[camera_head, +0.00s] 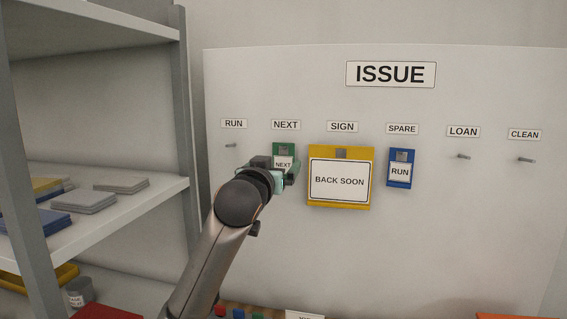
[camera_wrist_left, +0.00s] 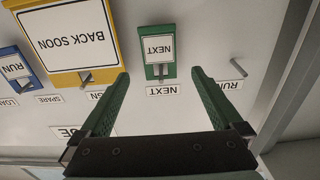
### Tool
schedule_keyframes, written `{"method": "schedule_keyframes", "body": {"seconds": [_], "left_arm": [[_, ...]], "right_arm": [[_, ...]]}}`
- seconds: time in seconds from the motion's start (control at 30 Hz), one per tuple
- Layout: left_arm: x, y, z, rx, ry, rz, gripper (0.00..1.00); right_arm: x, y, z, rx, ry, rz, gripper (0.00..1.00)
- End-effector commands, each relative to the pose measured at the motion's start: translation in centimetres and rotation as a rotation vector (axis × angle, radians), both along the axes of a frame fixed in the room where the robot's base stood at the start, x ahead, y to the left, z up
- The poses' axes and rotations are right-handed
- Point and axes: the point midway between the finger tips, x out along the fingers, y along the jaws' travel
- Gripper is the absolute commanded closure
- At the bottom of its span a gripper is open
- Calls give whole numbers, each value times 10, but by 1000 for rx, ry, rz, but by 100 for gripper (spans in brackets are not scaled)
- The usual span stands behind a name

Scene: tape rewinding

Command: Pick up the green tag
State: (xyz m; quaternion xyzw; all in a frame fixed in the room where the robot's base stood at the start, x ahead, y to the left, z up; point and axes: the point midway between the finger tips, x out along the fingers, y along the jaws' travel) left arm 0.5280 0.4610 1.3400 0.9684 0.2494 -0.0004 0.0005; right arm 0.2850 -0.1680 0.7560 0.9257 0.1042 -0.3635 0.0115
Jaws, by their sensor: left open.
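The green tag (camera_head: 284,149) hangs on the board under the NEXT label and has a white card reading NEXT. In the left wrist view the green tag (camera_wrist_left: 157,70) appears upside down, with its hook in the slot. My left gripper (camera_head: 279,173) is in front of the tag and hides part of it in the head view. In the left wrist view my left gripper (camera_wrist_left: 160,73) is open, with one finger on each side of the tag and a gap on both sides. Nothing is held. My right gripper is not in view.
A yellow BACK SOON sign (camera_head: 313,204) hangs just right of the green tag, and a blue RUN tag (camera_head: 400,184) hangs further right. Bare pegs stick out under RUN (camera_head: 231,145), LOAN and CLEAN. A grey shelf (camera_head: 150,196) with stacked cards stands at left.

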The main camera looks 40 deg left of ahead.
Motion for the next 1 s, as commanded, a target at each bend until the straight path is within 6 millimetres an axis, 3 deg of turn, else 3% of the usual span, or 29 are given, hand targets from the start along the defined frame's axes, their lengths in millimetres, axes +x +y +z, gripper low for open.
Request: {"method": "schedule_keyframes", "body": {"seconds": [0.23,0.53,0.87,1.0], "left_arm": [[15,8,1,0,1,1,0],[49,27,1,1,0,1,0],[54,29,-1,1,0,0,0],[54,29,-1,1,0,0,16]], "right_arm": [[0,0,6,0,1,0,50],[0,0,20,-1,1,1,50],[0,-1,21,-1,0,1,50],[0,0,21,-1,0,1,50]]}}
